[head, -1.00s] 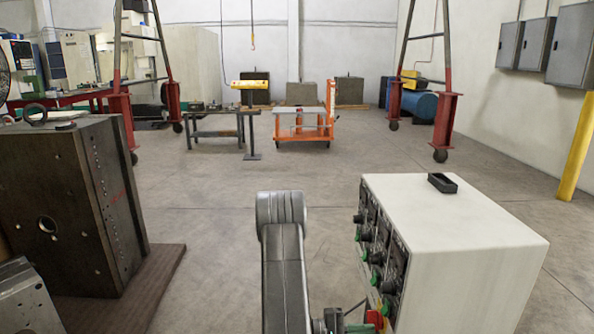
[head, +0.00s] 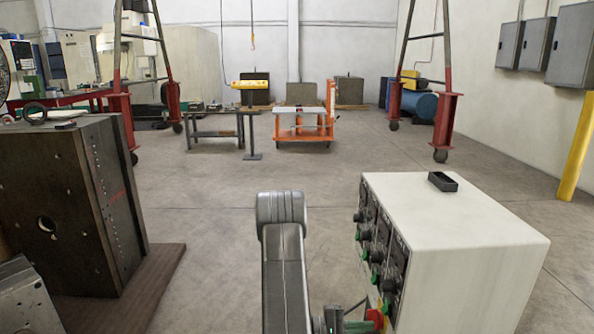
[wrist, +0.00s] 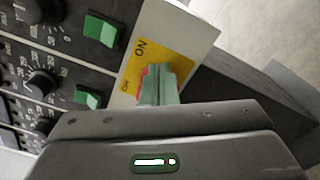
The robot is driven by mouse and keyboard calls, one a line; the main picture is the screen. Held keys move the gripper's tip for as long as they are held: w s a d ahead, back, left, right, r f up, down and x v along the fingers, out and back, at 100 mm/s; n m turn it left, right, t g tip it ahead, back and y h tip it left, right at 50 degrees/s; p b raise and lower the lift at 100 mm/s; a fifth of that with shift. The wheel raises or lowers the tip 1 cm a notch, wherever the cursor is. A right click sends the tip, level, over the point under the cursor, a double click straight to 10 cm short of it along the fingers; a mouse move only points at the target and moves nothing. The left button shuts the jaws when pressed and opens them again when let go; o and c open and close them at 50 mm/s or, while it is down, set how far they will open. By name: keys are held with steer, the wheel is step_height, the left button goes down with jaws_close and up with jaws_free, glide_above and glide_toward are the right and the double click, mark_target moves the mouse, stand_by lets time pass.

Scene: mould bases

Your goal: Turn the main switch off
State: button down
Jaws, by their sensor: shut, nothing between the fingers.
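The main switch is a red part on a yellow plate (wrist: 181,40) marked ON, on the front of the white control cabinet (head: 470,240). In the wrist view a strip of the red switch (wrist: 143,82) shows beside my fingers, which hide most of it. The red part also shows low in the head view (head: 374,317). My gripper (wrist: 168,72) is shut and empty, its greenish fingertips in front of the yellow plate at the switch. I cannot tell whether they touch it, and the switch's position is hidden.
Black knobs (wrist: 42,83) and green rocker switches (wrist: 101,29) lie left of the plate in the wrist view. A small black tray (head: 442,181) sits on the cabinet. A large steel mould base (head: 60,210) stands left. The floor between is clear.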

steer(key=shift+s, duration=0.1)
steer(key=shift+s+b, duration=0.25)
steer(key=shift+b, duration=0.05)
steer(key=a+b, duration=0.1)
steer(key=a, duration=0.5)
steer(key=shift+b, duration=0.3)
steer(key=shift+s+r, duration=0.15)
